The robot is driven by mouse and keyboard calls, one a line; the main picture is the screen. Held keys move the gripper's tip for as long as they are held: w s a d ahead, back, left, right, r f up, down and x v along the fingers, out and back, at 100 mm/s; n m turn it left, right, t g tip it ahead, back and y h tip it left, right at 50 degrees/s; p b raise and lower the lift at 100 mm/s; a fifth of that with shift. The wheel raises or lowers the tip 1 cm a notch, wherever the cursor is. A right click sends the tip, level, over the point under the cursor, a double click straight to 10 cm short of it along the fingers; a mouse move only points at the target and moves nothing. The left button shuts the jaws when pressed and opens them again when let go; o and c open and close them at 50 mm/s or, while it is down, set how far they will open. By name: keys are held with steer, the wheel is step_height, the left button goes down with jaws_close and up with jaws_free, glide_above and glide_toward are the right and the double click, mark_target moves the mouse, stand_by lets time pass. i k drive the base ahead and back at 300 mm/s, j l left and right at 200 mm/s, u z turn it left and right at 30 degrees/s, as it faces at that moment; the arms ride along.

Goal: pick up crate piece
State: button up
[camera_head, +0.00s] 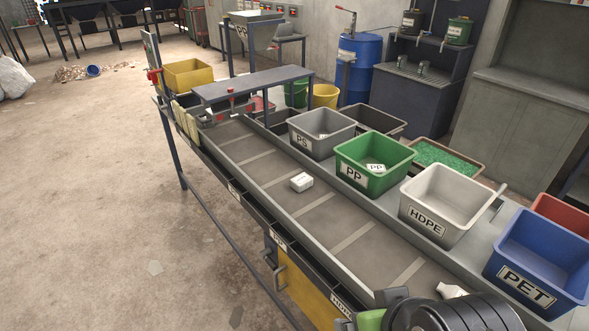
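No piece is clearly recognisable as the crate piece. A green piece (370,320) shows at the bottom edge, mostly cut off, right against dark grey parts that look like the end of my arm. A small white block with a dark mark (301,182) lies alone on the middle of the sorting belt (325,212). Another white piece (451,291) lies near the belt's near end, partly hidden by my arm. The dark ribbed part of my arm fills the bottom right. My fingertips cannot be made out, nor whether they touch the green piece.
Labelled bins line the belt's right side: grey PS (302,140), green PP (353,173), white HDPE (425,221) and blue PET (526,285). A grey shelf (252,83) spans the belt's far end. Open floor (85,200) lies to the left.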

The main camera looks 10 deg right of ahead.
mark_target(303, 182)
steer(key=i+j+u, duration=0.25)
steer(key=i+u, duration=0.6)
steer(key=i, duration=0.15)
